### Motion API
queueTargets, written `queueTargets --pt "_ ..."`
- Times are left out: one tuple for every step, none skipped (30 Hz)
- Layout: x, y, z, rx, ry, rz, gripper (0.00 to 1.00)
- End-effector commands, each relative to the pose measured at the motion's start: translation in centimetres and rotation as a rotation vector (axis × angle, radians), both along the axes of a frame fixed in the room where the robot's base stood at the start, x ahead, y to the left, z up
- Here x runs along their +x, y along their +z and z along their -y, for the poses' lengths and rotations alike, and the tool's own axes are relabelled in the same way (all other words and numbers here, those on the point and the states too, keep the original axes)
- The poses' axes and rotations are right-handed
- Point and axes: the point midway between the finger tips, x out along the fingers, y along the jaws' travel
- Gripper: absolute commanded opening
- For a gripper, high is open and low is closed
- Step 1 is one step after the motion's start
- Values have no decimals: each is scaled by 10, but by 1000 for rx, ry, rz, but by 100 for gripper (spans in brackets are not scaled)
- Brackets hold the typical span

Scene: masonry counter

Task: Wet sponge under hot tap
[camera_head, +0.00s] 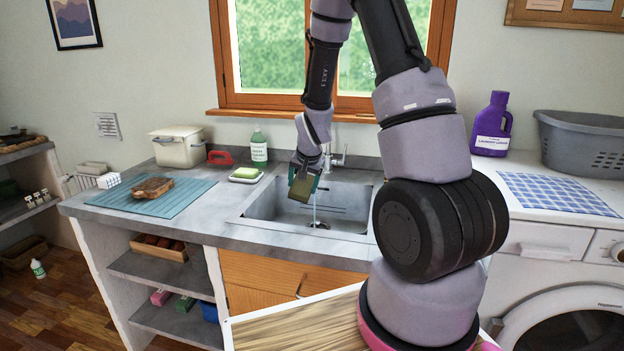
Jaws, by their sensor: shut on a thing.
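A sponge (302,188), olive-yellow with a dark green side, hangs tilted over the sink (262,212). My gripper (306,168) points down and is shut on it; the fingertips are partly hidden. The metal tap (337,158) stands at the back of the sink, partly behind my gripper. A thin stream of water (314,214) falls into the basin just right of the sponge's lower edge. I cannot tell whether the water touches the sponge, nor whether it is hot.
A white dish with a green-yellow block (245,174) and a green-white bottle (259,147) stand left of the sink. Further left are a blue mat (196,198) with brown pieces and a cream bin (178,146). A purple jug (493,124) and grey basket (582,140) stand right.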

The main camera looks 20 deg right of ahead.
Motion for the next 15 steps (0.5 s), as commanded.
queueTargets --pt "0 0 0 0 0 0 35" --pt "0 0 0 0 0 0 35" --pt "-1 1 -1 0 1 0 35" --pt "-2 2 -2 0 1 1 35" --pt "-3 4 -3 -1 2 1 35" --pt "-5 6 -6 0 3 2 35" --pt "-6 8 -7 -1 4 2 35" --pt "-8 10 -9 -1 4 2 35" --pt "-11 12 -11 -1 4 2 35" --pt "-13 14 -12 -1 4 2 35" --pt "-14 17 -14 -1 3 3 35" --pt "-16 19 -17 -1 4 2 35" --pt "-18 21 -18 0 3 2 35" --pt "-20 22 -19 -1 3 1 35" --pt "-23 25 -22 0 4 1 35"
